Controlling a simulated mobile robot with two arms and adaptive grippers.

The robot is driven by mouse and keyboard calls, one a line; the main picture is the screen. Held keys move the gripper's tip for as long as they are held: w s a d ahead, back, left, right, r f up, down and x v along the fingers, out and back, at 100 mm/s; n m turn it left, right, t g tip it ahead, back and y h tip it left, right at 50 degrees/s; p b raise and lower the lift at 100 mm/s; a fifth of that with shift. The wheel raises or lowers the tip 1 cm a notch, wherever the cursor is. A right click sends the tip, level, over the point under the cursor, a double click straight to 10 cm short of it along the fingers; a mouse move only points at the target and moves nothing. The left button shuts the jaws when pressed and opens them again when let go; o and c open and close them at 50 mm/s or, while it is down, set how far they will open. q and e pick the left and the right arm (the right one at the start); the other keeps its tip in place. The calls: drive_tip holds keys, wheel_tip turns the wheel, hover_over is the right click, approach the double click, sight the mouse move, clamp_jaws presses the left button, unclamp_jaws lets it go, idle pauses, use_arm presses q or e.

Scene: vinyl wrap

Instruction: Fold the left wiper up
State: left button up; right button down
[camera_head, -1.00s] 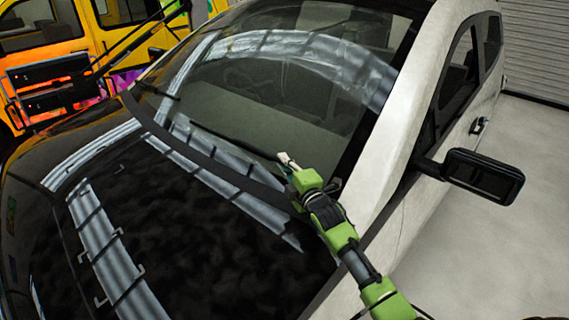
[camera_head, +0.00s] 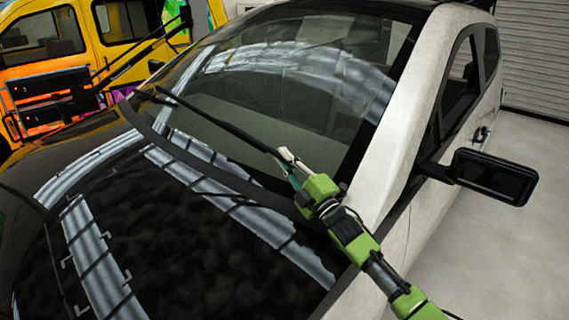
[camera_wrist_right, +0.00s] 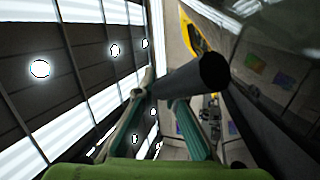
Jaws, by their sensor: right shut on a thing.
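A long black wiper (camera_head: 225,127) runs across the lower windshield from its far left to my right gripper. It seems to stand a little off the glass. My right gripper (camera_head: 285,157) is shut on the wiper near its right end. In the right wrist view, the dark bar of the wiper (camera_wrist_right: 185,82) passes between my two green fingers (camera_wrist_right: 160,115), its blunt end toward the camera. My left gripper is in no view.
The windshield (camera_head: 290,100) and glossy black hood (camera_head: 170,230) lie around the wiper. A side mirror (camera_head: 495,175) sticks out at right. A yellow vehicle (camera_head: 120,20) stands at upper left, with long dark bars (camera_head: 140,57) in front of it. The floor at right is clear.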

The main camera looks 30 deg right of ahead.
drive_tip(key=shift+r, duration=0.1)
drive_tip(key=c, duration=2.4)
unclamp_jaws()
drive_tip(key=shift+o, duration=0.2)
drive_tip(key=v, duration=0.7)
drive_tip(key=shift+s, duration=0.25)
